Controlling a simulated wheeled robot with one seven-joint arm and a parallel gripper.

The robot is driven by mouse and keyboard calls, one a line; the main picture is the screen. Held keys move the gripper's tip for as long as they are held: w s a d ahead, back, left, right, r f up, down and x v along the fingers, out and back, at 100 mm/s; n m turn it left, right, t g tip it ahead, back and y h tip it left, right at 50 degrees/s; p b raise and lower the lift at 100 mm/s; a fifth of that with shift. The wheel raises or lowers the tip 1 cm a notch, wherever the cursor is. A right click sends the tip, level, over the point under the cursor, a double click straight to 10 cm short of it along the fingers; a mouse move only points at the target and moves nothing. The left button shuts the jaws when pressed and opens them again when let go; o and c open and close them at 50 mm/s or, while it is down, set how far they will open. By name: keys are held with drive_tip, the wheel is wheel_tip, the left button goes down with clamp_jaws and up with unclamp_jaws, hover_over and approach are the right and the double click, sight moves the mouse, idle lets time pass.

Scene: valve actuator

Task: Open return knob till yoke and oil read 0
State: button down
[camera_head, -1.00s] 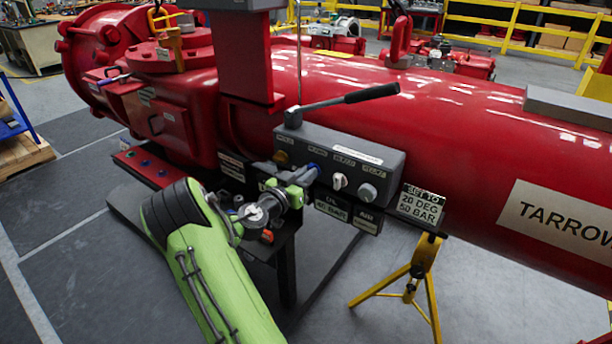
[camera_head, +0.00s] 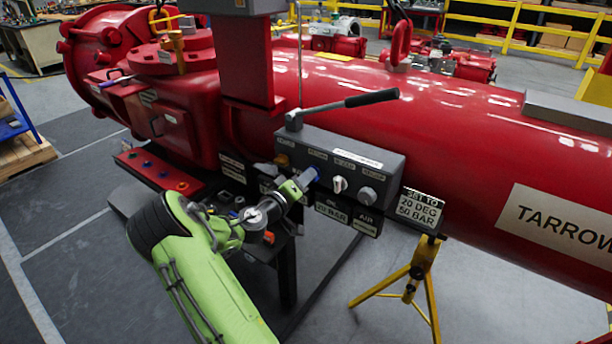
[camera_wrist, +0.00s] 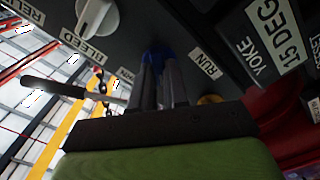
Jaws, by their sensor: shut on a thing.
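A dark grey control box (camera_head: 330,165) sits on the front of the red actuator (camera_head: 440,110). The blue knob (camera_head: 313,173) is on its face, left of the white knob. My gripper (camera_head: 305,182) reaches it from the lower left and is shut on it. In the wrist view, the fingers (camera_wrist: 160,78) close around the blue knob (camera_wrist: 157,52), hiding most of it. It is between the BLEED and RUN labels; its own label is mostly hidden. The yoke plate (camera_wrist: 270,40) seems to read 15 DEG. The oil plate (camera_head: 332,212) seems to read 10 BAR, small and blurred.
A white knob (camera_head: 340,184) and a grey knob (camera_head: 368,195) are close to the right. A black-handled lever (camera_head: 345,103) projects above the box. A sign (camera_head: 420,208) reads SET TO 20 DEG 50 BAR. A yellow stand (camera_head: 420,275) is below right.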

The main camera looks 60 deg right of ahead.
drive_tip(key=shift+w+f+n+p, duration=0.1)
drive_tip(key=shift+n+p, duration=1.65)
drive_tip(key=shift+n, duration=1.55)
drive_tip(key=c, duration=1.1)
unclamp_jaws()
drive_tip(key=a, duration=0.5)
drive_tip(key=w+a, duration=0.1)
drive_tip(key=a, duration=0.4)
drive_tip(key=w+a, duration=0.1)
drive_tip(key=a, duration=0.4)
drive_tip(key=shift+w+a+p, duration=0.2)
drive_tip(key=shift+a+p, duration=0.15)
drive_tip(key=shift+p, duration=0.05)
